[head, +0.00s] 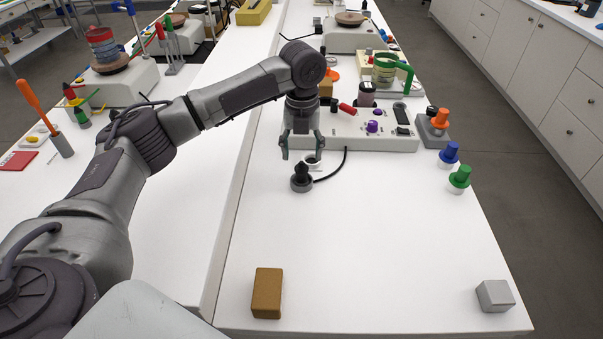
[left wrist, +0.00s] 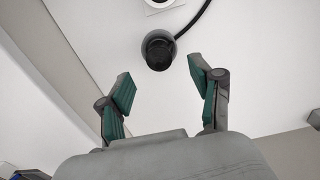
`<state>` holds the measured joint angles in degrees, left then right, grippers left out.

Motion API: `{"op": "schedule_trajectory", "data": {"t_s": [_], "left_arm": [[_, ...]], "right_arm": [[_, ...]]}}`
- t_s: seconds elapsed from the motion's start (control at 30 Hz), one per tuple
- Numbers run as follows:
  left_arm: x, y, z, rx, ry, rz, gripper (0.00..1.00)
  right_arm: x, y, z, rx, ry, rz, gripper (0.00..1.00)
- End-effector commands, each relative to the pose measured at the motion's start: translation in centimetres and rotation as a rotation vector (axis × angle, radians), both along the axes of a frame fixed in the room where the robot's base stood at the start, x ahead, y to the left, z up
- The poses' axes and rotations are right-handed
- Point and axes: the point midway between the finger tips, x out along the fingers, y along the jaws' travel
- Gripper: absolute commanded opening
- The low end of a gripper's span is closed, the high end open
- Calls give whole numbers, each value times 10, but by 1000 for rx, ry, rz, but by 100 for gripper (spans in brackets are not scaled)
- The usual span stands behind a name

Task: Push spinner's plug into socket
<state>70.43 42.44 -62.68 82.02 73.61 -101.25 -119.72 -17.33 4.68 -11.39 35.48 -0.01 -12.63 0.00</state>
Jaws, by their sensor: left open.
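The black plug (head: 301,172) stands upright on the bench in a round dark grey holder (head: 301,185). The plug also shows from above in the left wrist view (left wrist: 158,50). A black cord (head: 333,175) runs from it toward the white spinner unit (head: 290,140) behind. A white round socket (head: 312,164) with a dark centre lies just behind the plug, partly behind my finger; its edge shows in the left wrist view (left wrist: 162,5). My left gripper (head: 301,153) is open and empty, pointing down near the plug, which lies beyond its fingertips in the wrist view.
A brown block (head: 267,293) and a grey block (head: 495,296) lie at the front. Jars with blue (head: 449,153), green (head: 459,178) and orange (head: 439,119) tops stand at the right edge. The bench's front middle is clear. Other equipment stands behind and on the left bench.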

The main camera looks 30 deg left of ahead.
Motion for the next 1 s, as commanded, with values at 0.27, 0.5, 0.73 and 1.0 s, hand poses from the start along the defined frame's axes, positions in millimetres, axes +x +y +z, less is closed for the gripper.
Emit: {"op": "schedule_trajectory", "data": {"t_s": [0.27,0.5,0.73,1.0], "left_arm": [[-1,2,-27,1,4,2,65],[0,2,-55,1,2,0,65],[0,1,-57,1,0,-1,65],[0,1,-56,0,-1,0,20]], "right_arm": [[1,0,11,0,-2,0,40],[2,1,15,1,-3,0,40],[2,2,14,3,-3,0,40],[3,3,14,4,-4,0,40]]}}
